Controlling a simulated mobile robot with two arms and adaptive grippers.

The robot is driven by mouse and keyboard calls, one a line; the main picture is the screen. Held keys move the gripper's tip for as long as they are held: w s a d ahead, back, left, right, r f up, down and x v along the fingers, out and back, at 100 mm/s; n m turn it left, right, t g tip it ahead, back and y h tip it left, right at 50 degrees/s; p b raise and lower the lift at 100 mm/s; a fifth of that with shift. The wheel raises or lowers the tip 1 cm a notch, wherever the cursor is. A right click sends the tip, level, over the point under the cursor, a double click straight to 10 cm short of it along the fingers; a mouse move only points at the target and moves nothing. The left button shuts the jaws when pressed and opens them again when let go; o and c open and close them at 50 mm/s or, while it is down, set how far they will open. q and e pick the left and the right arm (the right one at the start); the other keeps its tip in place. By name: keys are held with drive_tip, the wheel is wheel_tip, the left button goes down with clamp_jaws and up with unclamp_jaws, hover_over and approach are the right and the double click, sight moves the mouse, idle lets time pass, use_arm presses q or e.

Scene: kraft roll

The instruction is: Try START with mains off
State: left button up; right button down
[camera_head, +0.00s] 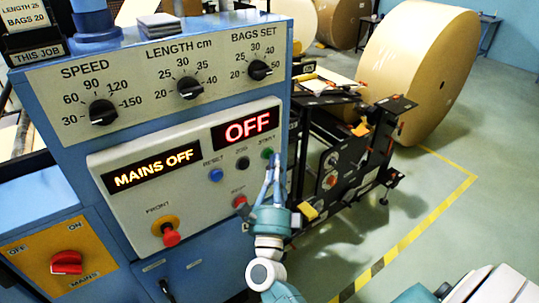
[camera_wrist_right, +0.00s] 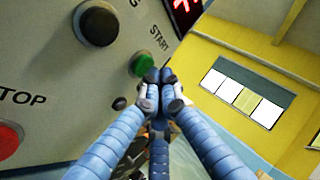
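The green START button (camera_head: 266,153) is at the right end of the pale control panel (camera_head: 200,215), and shows large in the right wrist view (camera_wrist_right: 142,64). My right gripper (camera_head: 273,160) points up at the panel, its blue fingertips together and empty. In the right wrist view the fingertips (camera_wrist_right: 155,76) overlap the button's lower right edge; I cannot tell whether they touch it. The amber display (camera_head: 152,169) reads MAINS OFF and the red display (camera_head: 246,126) reads OFF. The red MAINS switch (camera_head: 66,262) sits on a yellow plate at lower left. My left gripper is not in view.
A blue RESET button (camera_head: 215,175), a black JOG button (camera_head: 243,163) and a red STOP button (camera_head: 239,201) are near START. A red FRONT emergency button (camera_head: 171,236) sticks out below. Rollers (camera_head: 330,160) and a big kraft roll (camera_head: 415,70) stand right of the cabinet.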

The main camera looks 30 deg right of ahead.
drive_tip(key=shift+w, duration=0.4)
idle(0.4)
idle(0.4)
drive_tip(key=shift+s, duration=0.85)
drive_tip(key=shift+s+d+p, duration=0.2)
drive_tip(key=shift+s+p, duration=0.15)
drive_tip(key=shift+s, duration=2.1)
